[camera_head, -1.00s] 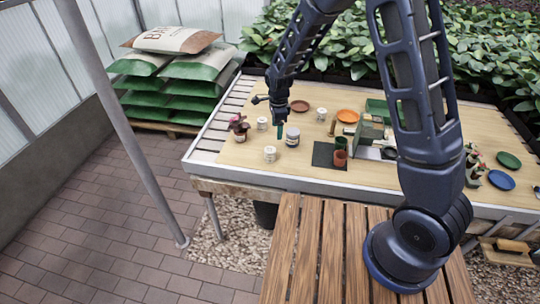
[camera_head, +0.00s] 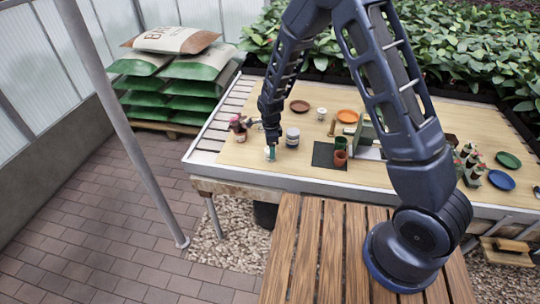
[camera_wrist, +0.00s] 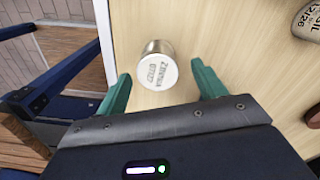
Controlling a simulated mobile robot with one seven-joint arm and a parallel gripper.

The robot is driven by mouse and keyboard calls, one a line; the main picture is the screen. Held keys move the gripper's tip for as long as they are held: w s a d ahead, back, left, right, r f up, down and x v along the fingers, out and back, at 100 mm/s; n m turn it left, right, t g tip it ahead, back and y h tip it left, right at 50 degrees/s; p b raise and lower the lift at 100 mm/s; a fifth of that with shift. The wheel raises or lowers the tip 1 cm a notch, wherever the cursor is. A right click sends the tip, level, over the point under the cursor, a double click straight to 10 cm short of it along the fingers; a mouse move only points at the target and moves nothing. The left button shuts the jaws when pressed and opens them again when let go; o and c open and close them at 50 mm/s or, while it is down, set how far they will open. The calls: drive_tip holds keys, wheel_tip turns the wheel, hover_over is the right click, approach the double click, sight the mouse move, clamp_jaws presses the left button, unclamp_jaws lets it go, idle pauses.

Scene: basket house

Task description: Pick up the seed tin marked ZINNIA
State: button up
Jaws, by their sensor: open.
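The seed tin marked ZINNIA (camera_wrist: 161,68) is a small pale round tin; its lid reads ZINNIA 07/27 in the wrist view. It stands on the wooden bench top. In the head view my gripper (camera_head: 271,154) is down at this tin near the bench's front left and hides most of it. In the wrist view the two teal fingers of my gripper are spread, one to each side of the tin. They hold nothing; whether they touch the tin or are level with it I cannot tell.
A dark mat (camera_head: 322,155) with pots lies further right.

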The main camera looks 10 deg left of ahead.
drive_tip(key=shift+s+a+f, duration=0.1)
drive_tip(key=shift+s+f, duration=0.1)
drive_tip(key=shift+f, duration=1.75)
drive_tip(key=c, duration=1.1)
drive_tip(key=shift+r, duration=0.1)
